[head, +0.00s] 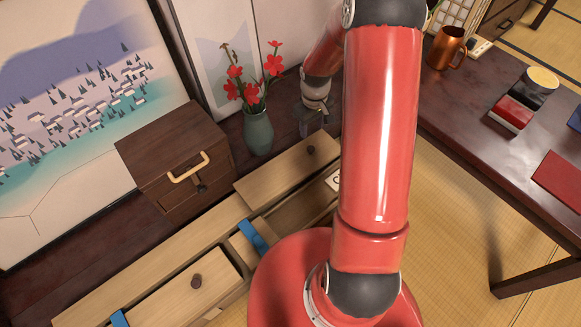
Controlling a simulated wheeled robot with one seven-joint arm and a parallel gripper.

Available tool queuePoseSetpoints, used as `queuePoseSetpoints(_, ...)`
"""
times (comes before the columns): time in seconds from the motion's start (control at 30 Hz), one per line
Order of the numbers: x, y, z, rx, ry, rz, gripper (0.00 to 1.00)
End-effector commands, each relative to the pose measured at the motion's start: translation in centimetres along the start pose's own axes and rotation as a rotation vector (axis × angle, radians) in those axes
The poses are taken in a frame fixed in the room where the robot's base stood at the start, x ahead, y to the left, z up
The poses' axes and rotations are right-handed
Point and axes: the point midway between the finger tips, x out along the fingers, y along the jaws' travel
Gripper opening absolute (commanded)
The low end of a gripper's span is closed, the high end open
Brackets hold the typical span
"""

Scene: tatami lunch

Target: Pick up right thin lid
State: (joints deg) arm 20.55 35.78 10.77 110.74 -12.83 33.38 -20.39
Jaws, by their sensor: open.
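A thin light-wood lid (278,172) with a dark round knob lies at the right end of the long wooden box, beside an uncovered compartment. A second thin lid (180,300) with a similar knob lies at the box's left part. My gripper (315,127) is open and points down just above the right lid's far edge, near its knob. I cannot tell whether the fingers touch the lid.
A green vase with red flowers (258,130) stands close left of my gripper. A dark wooden chest (178,155) with a pale handle stands farther left. The dark table (465,120) at right holds a copper mug (447,48) and stacked boxes (511,113).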

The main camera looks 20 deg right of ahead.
Motion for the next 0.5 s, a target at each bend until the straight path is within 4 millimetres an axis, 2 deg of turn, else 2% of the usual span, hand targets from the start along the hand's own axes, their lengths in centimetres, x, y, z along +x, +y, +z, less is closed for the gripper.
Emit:
queuePoseSetpoints(0.03,1.2,0.1,0.0,-0.004,-0.006,-0.01,0.49)
queuePoseSetpoints(0.1,2.2,0.3,-0.1,-0.008,-0.01,-0.018,0.49)
queuePoseSetpoints(0.5,6.2,0.3,-0.1,-0.014,-0.013,-0.023,0.49)
